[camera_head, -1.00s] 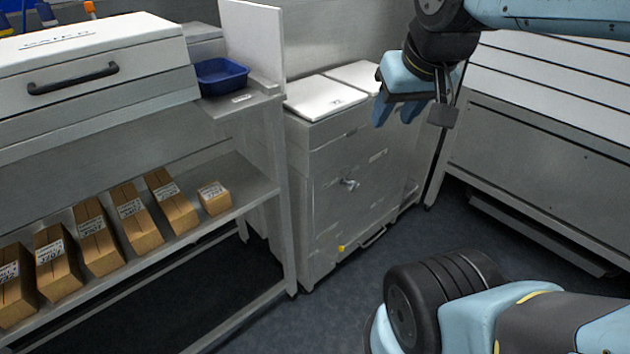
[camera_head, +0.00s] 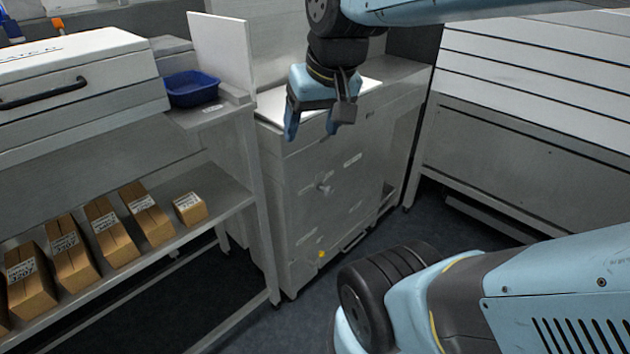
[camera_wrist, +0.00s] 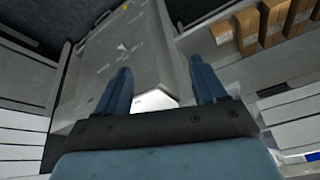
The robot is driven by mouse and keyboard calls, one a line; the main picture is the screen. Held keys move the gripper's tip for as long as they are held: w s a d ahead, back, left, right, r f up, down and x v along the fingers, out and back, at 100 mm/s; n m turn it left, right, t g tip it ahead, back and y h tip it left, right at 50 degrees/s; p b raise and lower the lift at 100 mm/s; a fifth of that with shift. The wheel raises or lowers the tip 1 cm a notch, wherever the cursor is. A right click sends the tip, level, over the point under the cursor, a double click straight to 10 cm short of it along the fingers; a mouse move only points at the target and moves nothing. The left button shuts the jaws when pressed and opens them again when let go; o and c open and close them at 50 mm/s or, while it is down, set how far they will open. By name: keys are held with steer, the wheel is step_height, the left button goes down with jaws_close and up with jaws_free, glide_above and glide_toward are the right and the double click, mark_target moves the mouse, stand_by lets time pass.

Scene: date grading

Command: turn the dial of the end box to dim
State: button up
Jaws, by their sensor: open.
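The end box looks to be the grey metal cabinet (camera_head: 300,235) at the end of the bench, with a white lid on top. A small pale knob (camera_head: 323,187), which may be the dial, sticks out of its front among small labels too small to read. My gripper (camera_head: 312,125) is open and empty, pointing down above the cabinet's top, apart from the knob. In the wrist view the two blue fingers (camera_wrist: 160,85) are spread, with the cabinet front (camera_wrist: 115,50) and its knob (camera_wrist: 122,46) beyond them. The dial's setting cannot be read.
A bench with a blue tray (camera_head: 192,88) and an upright white panel (camera_head: 222,57) stands left. Its lower shelf holds several cardboard boxes (camera_head: 115,232). A white slatted unit (camera_head: 530,75) stands right. Dark floor (camera_head: 430,215) is free in front of the cabinet.

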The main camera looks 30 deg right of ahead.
steer(key=w+d+f+m+g+y, duration=0.1)
steer(key=w+d+f+m+y, duration=0.2)
steer(key=w+f+m+y, duration=0.55)
steer(key=w+d+f+m+y, duration=0.4)
steer(key=w+f, duration=0.7)
steer(key=f, duration=0.2)
steer(key=m+t+h, duration=0.7)
steer(key=m+t, duration=0.6)
steer(key=m, duration=0.4)
glide_toward(331, 193)
steer(key=shift+n, duration=0.25)
steer(key=x, duration=1.2)
steer(key=shift+w+a, duration=0.1)
steer(key=shift+w, duration=0.3)
steer(key=shift+c, duration=0.3)
